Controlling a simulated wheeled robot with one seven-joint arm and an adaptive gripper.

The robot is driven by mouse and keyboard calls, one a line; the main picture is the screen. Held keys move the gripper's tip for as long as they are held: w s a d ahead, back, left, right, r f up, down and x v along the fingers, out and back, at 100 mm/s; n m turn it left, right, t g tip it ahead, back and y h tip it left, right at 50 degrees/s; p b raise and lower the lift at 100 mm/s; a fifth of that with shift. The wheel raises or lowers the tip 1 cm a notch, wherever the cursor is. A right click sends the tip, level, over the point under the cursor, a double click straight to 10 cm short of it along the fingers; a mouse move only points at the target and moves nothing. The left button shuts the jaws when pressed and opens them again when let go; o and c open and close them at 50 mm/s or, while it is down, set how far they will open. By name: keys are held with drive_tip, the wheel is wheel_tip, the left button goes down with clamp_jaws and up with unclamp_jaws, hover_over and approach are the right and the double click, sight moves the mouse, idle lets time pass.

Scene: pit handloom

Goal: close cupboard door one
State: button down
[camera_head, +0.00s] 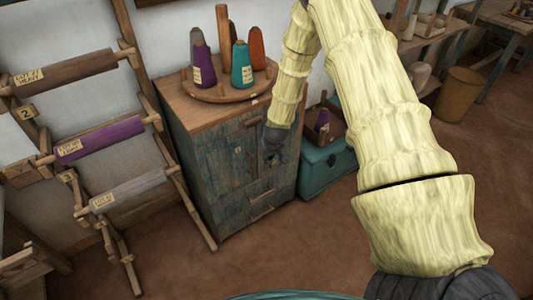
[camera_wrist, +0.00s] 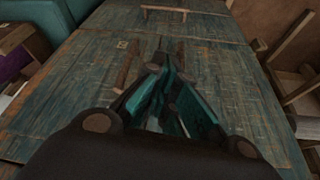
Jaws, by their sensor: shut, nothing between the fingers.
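The wooden cupboard (camera_head: 222,165) has a weathered blue-green front and stands against the wall. In the wrist view, two door panels fill the picture, the left one (camera_wrist: 65,85) with a small tag and the right one (camera_wrist: 235,85). They look nearly flush at the middle seam, but I cannot tell whether either is slightly ajar. Upright wooden handles stand either side of the seam. My gripper (camera_head: 270,152) is in front of the cupboard's right part. In the wrist view my gripper (camera_wrist: 162,68) is shut and empty, fingertips near the seam; contact is unclear.
A round rack with several yarn cones (camera_head: 243,65) stands on the cupboard. A teal chest (camera_head: 328,170) is close at its right. A wooden stand with labelled rolls (camera_head: 100,138) is at its left. The brown floor (camera_head: 250,255) in front is clear.

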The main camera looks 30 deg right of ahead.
drive_tip(key=b+v, duration=0.1)
drive_tip(key=v, duration=0.8)
drive_tip(key=shift+d+r+b, duration=0.3)
drive_tip(key=shift+r, duration=0.15)
